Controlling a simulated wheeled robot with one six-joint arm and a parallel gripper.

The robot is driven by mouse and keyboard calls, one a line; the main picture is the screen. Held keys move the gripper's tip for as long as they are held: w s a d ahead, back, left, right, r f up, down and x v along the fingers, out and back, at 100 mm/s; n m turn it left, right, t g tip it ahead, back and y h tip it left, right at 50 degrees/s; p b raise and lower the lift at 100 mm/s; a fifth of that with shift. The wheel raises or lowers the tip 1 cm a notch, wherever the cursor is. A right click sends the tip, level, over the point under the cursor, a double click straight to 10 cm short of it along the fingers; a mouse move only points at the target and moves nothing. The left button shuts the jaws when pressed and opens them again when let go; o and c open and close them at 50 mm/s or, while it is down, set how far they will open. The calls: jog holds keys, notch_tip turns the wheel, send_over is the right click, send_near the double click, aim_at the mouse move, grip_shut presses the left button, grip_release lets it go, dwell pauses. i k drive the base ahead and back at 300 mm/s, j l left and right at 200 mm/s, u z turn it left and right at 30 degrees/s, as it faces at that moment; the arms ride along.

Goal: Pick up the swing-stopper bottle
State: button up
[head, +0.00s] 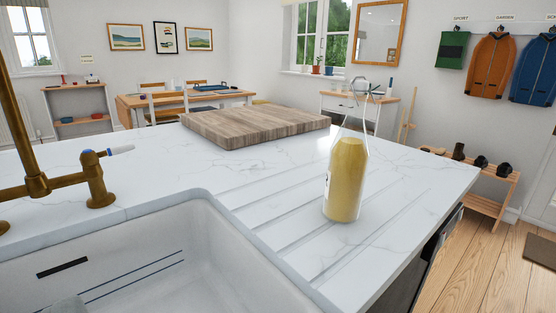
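The swing-stopper bottle (346,180) stands upright on the grooved part of the white marble-look counter (420,185), right of the sink. It is clear glass with a pale yellow filling. Its narrow clear neck rises above the filling, with a wire loop at the top. A label edge shows on its left side. My gripper is not in view.
A white sink (150,250) with a brass tap (38,180) lies at the left. A thick wooden board (255,125) lies on the counter behind the bottle. The counter's right edge is close to the bottle, with wooden floor (480,265) beyond.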

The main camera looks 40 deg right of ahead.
aim_at(349, 158)
jog(key=z, duration=1.2)
